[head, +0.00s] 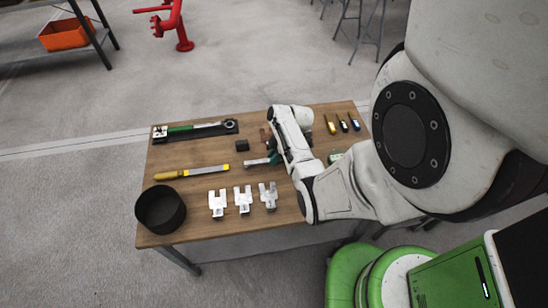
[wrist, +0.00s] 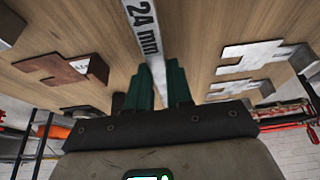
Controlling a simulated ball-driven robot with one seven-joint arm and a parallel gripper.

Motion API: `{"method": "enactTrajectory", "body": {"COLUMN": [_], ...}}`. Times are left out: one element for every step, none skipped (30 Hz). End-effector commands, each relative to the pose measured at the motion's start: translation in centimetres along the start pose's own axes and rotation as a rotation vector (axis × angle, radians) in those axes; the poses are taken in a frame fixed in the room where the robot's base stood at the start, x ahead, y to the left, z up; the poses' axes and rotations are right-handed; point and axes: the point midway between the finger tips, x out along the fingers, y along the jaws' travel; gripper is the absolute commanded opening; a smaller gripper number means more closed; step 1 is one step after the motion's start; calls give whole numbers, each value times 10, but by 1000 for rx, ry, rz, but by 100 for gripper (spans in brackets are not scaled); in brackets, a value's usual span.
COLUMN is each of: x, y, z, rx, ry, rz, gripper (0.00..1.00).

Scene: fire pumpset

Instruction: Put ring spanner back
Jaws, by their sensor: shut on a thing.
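My gripper (wrist: 161,88), with green fingers, is shut on a flat silver spanner (wrist: 148,38) marked "24 mm" in the wrist view. The spanner's ends are out of that view. In the head view my gripper (head: 274,158) is low over the middle of the wooden table (head: 205,152), partly hidden by my arm, and a grey piece of the spanner (head: 256,162) shows at its left. I cannot tell whether the spanner touches the table. A black tray (head: 160,139) at the far left corner holds a green strip and a silver tool.
A yellow-handled file (head: 192,172), a black round pot (head: 160,210) and several metal brackets (head: 243,199) lie left and in front. A small black block (head: 242,146) sits behind my gripper. Bare wood lies between tray and file.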

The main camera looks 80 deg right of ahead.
Motion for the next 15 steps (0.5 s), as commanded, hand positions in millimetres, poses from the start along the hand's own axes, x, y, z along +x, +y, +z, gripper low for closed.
{"method": "enactTrajectory", "body": {"x": [2,3,3,3,3,3,3,3,3,4,5,6,5,5,5], "y": [1,0,1,1,1,0,0,0,0,0,0,0,0,0,0], "z": [1,1,2,1,1,1,1,1,1,2,2,2,2,2,2], "rx": [0,0,0,0,-1,-1,0,0,0,0,0,0,0,0,0], "ry": [0,0,0,0,0,0,0,0,0,0,0,0,0,0,0], "rz": [1,1,2,2,2,2,2,2,2,2,2,1,1,1,1], "gripper": [0,0,0,0,0,0,0,0,0,0,0,22,25,27,31]}}
